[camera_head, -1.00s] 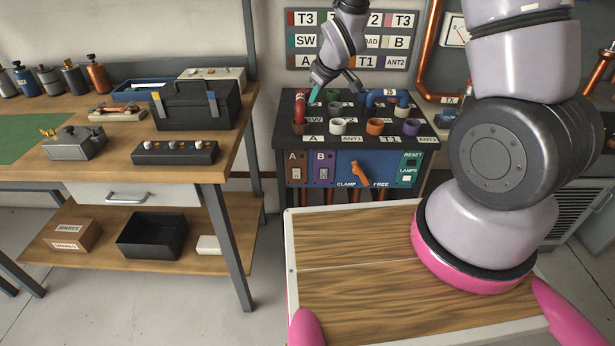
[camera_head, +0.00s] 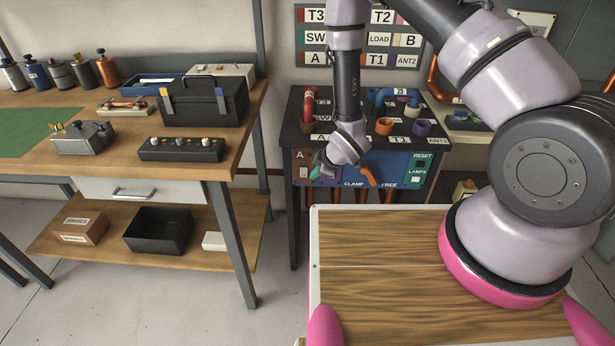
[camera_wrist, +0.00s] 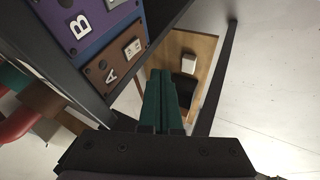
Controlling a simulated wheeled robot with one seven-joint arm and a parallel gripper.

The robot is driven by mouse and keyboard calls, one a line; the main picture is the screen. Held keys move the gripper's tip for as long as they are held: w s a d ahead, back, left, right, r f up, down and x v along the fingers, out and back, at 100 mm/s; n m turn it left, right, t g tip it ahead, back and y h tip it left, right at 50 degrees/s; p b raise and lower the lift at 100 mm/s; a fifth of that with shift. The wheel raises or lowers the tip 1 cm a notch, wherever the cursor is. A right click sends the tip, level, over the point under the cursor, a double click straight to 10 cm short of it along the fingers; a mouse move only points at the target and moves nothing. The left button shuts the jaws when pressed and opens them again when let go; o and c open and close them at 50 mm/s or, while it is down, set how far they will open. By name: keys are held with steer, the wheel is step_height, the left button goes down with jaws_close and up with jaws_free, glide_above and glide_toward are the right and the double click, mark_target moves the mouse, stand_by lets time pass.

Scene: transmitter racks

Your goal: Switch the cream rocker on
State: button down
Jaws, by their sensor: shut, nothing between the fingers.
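The brown plate marked A (camera_head: 302,158) is at the left of the rack's front panel, with a small pale rocker (camera_head: 303,172). In the wrist view this rocker (camera_wrist: 132,48) looks cream to white, beside the A label. In the wrist view the fingertips (camera_wrist: 160,74) are close to plate A's edge; contact cannot be told. Another pale switch (camera_head: 416,180) sits under LAMPS at the panel's right.
An orange CLAMP/FREE lever (camera_head: 370,176) is close right of my wrist. Colored sockets and pipes (camera_head: 384,127) stand on the rack top. A workbench (camera_head: 225,150) with a toolbox (camera_head: 205,103) is to the left. Open floor lies between bench and rack.

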mark_target(305, 175)
steer(key=x, duration=0.4)
steer(key=w+x, duration=0.1)
steer(key=x, duration=0.2)
steer(key=w+r+x, duration=0.1)
steer(key=x, duration=0.3)
steer(key=shift+w+d+f, duration=0.25)
steer(key=shift+w, duration=0.55)
steer(key=shift+w+f, duration=0.2)
steer(key=shift+w, duration=0.1)
steer(key=shift+r, duration=0.1)
